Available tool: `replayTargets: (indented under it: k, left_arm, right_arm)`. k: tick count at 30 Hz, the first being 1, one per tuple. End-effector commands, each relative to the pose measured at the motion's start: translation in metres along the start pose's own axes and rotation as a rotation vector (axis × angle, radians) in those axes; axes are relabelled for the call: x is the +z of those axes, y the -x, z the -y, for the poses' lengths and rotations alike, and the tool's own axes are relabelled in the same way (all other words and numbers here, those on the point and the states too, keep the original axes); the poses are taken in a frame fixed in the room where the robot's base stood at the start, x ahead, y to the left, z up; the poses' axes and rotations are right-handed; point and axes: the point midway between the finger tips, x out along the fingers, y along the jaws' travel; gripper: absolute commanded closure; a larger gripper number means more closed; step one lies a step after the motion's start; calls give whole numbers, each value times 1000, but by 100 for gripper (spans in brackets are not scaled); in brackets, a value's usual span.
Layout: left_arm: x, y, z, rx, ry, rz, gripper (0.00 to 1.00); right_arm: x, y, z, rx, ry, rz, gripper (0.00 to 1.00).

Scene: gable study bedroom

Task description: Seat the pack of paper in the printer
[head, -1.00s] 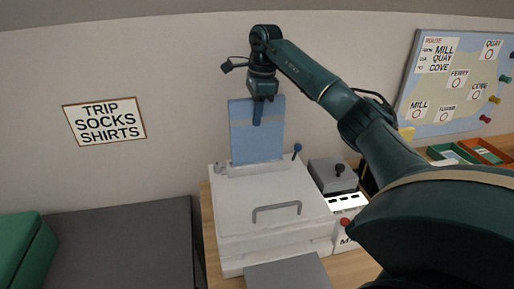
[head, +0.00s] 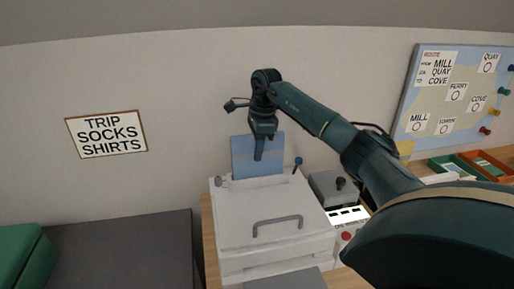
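The pack of paper (head: 243,161) is a flat blue slab with a paler band, upright at the back of the white printer (head: 240,205). Its lower part is hidden behind the printer's top rear edge, so I cannot tell how deep it sits in there. My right gripper (head: 259,156) points down from above, with a finger over the pack's front face and the pack gripped near its upper middle. The printer has a grey handle (head: 277,225) on its top and a blue-knobbed lever (head: 298,163) at its right rear. My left gripper is out of view.
A grey box with a black knob (head: 340,185) stands right of the printer, near a panel with a red button (head: 346,236). Green and orange trays (head: 488,165) lie farther right. A dark grey surface (head: 120,255) lies left. The wall is close behind.

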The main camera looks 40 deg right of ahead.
Motion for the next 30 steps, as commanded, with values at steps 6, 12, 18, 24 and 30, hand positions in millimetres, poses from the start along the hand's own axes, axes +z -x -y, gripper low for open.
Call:
replayTargets:
  k: [6, 12, 18, 24, 30]
  left_arm:
    - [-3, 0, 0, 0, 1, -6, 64]
    - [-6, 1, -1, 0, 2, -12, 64]
    - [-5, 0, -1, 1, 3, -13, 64]
    - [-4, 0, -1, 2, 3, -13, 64]
    - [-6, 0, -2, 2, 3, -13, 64]
  right_arm:
    - [0, 0, 0, 0, 0, 0, 60]
    - [0, 1, 0, 0, 0, 0, 60]
    - [1, 22, 1, -4, 0, 1, 60]
    - [1, 66, 1, -5, -1, 2, 60]
    - [1, 104, 1, -3, 0, 2, 60]
